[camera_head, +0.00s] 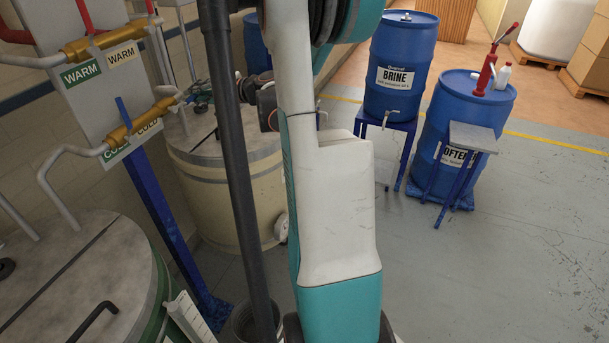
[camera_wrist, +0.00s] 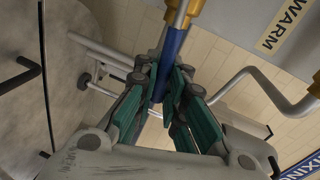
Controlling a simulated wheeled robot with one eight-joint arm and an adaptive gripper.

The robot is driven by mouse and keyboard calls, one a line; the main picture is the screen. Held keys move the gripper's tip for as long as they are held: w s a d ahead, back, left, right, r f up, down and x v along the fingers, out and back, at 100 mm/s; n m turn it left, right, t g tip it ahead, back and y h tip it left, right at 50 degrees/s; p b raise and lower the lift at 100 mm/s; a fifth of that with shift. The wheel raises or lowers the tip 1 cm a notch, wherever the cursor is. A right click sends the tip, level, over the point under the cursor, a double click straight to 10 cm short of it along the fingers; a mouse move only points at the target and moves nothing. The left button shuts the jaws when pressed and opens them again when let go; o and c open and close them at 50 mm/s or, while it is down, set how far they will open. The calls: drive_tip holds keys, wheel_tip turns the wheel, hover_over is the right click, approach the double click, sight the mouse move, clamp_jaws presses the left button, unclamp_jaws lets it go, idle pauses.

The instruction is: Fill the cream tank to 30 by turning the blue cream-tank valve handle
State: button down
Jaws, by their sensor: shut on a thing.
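In the wrist view my gripper (camera_wrist: 165,85) is shut on a blue valve handle (camera_wrist: 173,48), with its green-padded fingers on either side of it. The handle hangs from a brass valve fitting (camera_wrist: 188,10), beside a cream WARM label (camera_wrist: 284,27). In the head view the cream tank (camera_head: 265,203) stands behind my arm, partly hidden, with a grey lid. No level reading for the cream tank can be made out.
At left in the head view are a green tank (camera_head: 158,285), a lower brass valve (camera_head: 140,120) with another blue handle (camera_head: 122,110), and an upper brass valve (camera_head: 105,42). Blue BRINE (camera_head: 402,45) and softener (camera_head: 463,110) barrels stand right.

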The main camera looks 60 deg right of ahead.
idle(0.3)
drive_tip(key=shift+a+r+n+h+p, duration=0.2)
drive_tip(key=shift+r+n+p, duration=0.15)
drive_tip(key=shift+r+n, duration=0.2)
drive_tip(key=shift+a+r+n+h+p, duration=0.1)
drive_tip(key=shift+r+n+h+p, duration=0.15)
drive_tip(key=shift+r+n, duration=0.3)
drive_tip(key=shift+a+r+n, duration=0.15)
drive_tip(key=shift+r+n, duration=0.25)
drive_tip(key=shift+n, duration=0.2)
idle(1.8)
idle(0.5)
drive_tip(key=a+r+n, duration=0.1)
drive_tip(key=a+r+n+h+p, duration=0.1)
drive_tip(key=n, duration=0.1)
drive_tip(key=shift+s+r+n+t, duration=0.2)
drive_tip(key=shift+n+t, duration=0.1)
drive_tip(key=shift+t, duration=0.1)
